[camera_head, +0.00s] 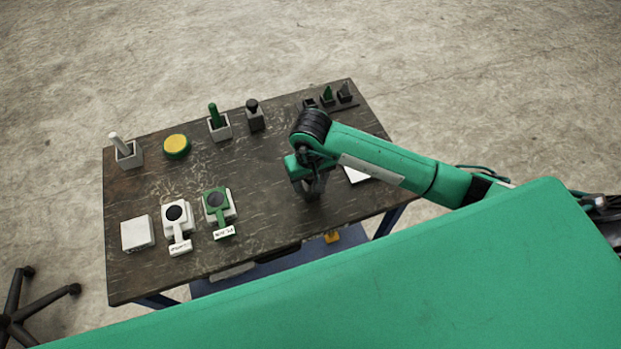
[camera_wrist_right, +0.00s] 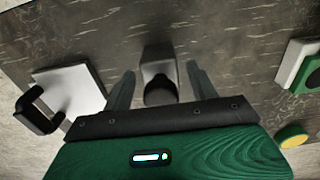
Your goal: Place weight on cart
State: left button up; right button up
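My right gripper (camera_head: 312,192) points down over the right half of the dark table. In the right wrist view, a grey block with a black knob, which looks like the weight (camera_wrist_right: 158,66), stands between the two fingers (camera_wrist_right: 161,86). A narrow gap shows on each side of it, so the gripper looks open around it. In the head view this block is hidden by the gripper. A white flat plate with a black handle, possibly the cart (camera_wrist_right: 72,92), lies to one side; the head view shows part of it (camera_head: 362,174) behind my arm. My left gripper is not in view.
A similar dark block with a knob (camera_head: 255,118) stands at the back. A yellow button (camera_head: 176,146), a green-handled holder (camera_head: 219,127), a white-handled holder (camera_head: 128,155), a green device (camera_head: 218,206), a white device (camera_head: 177,219) and a white box (camera_head: 138,234) occupy the left.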

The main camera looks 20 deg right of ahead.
jog(key=shift+r, duration=0.25)
notch_tip(320, 180, up, 10)
jog(key=b, duration=0.4)
jog(key=shift+r, duration=0.9)
